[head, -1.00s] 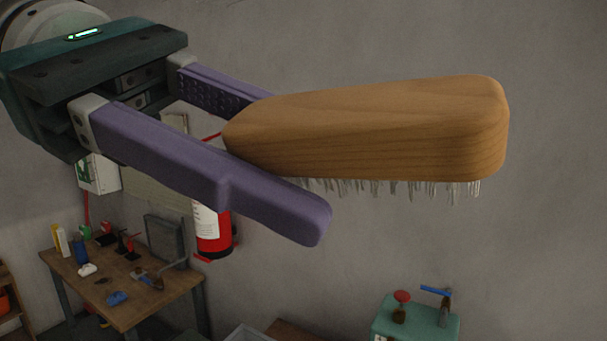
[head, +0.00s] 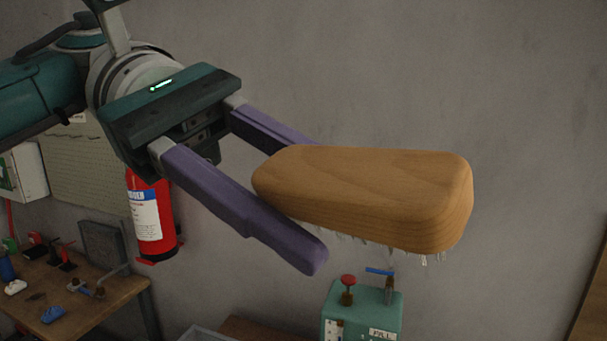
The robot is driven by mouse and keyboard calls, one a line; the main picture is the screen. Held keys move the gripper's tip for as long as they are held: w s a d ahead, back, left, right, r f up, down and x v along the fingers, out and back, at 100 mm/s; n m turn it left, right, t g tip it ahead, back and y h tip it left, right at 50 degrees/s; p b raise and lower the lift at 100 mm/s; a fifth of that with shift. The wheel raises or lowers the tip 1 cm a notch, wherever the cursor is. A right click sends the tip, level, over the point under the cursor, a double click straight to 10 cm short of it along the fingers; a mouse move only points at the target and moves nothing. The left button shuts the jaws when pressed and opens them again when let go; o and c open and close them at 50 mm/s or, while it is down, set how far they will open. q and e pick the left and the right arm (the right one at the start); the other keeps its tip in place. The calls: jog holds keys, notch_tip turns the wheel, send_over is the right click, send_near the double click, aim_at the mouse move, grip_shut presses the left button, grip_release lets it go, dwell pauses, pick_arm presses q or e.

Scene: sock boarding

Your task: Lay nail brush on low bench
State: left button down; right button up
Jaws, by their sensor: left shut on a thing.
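The nail brush (head: 370,190) has a wooden back and pale bristles that point down. My left gripper (head: 310,205) is shut on its narrower left end, with one purple finger in front and the other behind. The brush is held in the air, close to the camera, its wide end to the right. A brown wooden surface (head: 255,330) shows in part at the bottom edge; I cannot tell whether it is the low bench. My right gripper is not in view.
A wooden table (head: 85,305) with several small tools stands at the lower left. A red fire extinguisher (head: 150,215) hangs on the wall behind my arm. A green box (head: 362,315) with a red knob and blue lever is below the brush. A grey bin rim (head: 205,334) shows at the bottom.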

pick_arm(q)
jog(key=shift+s+a+r+n+t+h, duration=0.15)
jog(key=shift+a+r+n+t+h, duration=0.15)
jog(key=shift+a+n+t, duration=0.1)
jog(key=s+a+r+n+t, duration=0.4)
jog(key=a+r+n+t, duration=0.2)
jog(key=n+t, duration=0.15)
jog(key=shift+w+d+n+t+y, duration=0.7)
jog(key=shift+w+d+n+t, duration=1.8)
jog(key=shift+d, duration=1.8)
jog(key=s+a+f, duration=0.1)
jog(key=a+f, duration=0.3)
jog(key=a, duration=0.4)
jog(key=s+a+f+t, duration=0.1)
jog(key=a+f, duration=0.3)
jog(key=a, duration=0.5)
jog(key=shift+s+m, duration=0.35)
jog(key=shift+s, duration=0.4)
